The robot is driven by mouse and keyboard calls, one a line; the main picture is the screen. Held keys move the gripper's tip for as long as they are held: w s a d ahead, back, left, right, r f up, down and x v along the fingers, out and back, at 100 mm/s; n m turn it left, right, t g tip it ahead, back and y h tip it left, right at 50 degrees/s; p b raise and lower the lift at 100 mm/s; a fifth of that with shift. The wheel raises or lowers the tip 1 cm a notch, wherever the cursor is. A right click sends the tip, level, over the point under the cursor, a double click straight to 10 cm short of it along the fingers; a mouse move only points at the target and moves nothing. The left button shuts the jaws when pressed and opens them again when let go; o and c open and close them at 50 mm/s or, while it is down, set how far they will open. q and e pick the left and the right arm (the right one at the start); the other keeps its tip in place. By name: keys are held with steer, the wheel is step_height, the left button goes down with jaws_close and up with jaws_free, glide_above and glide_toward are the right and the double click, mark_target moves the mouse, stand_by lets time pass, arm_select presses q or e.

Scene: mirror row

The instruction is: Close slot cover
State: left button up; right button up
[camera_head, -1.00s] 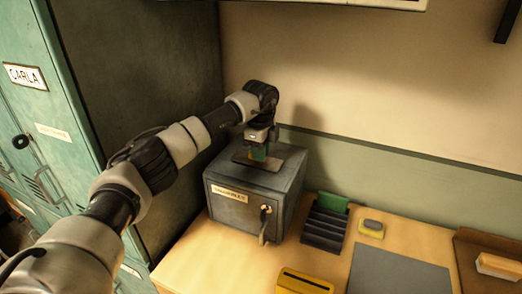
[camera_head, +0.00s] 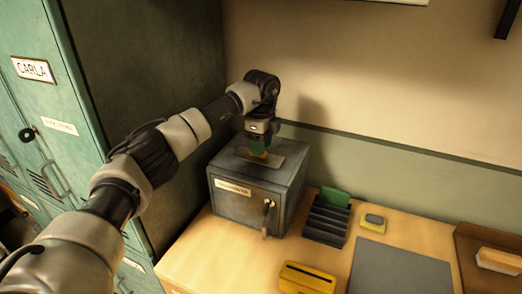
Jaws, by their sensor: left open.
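A dark grey metal box (camera_head: 236,211) with a paper label and a lock with a key on its front stands on the wooden desk. A flat brownish plate, the slot cover (camera_head: 281,160), lies on top of the box. The slot itself is not clearly visible, partly behind the gripper. My right gripper is not in view.
A dark stepped rack (camera_head: 326,220) with a green card stands right of the box. Green lockers (camera_head: 50,100) stand left.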

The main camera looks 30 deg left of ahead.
arm_select(q)
step_height(320, 180, up, 9)
steer(key=b, duration=0.2)
steer(key=shift+s, duration=0.1)
stand_by(0.5)
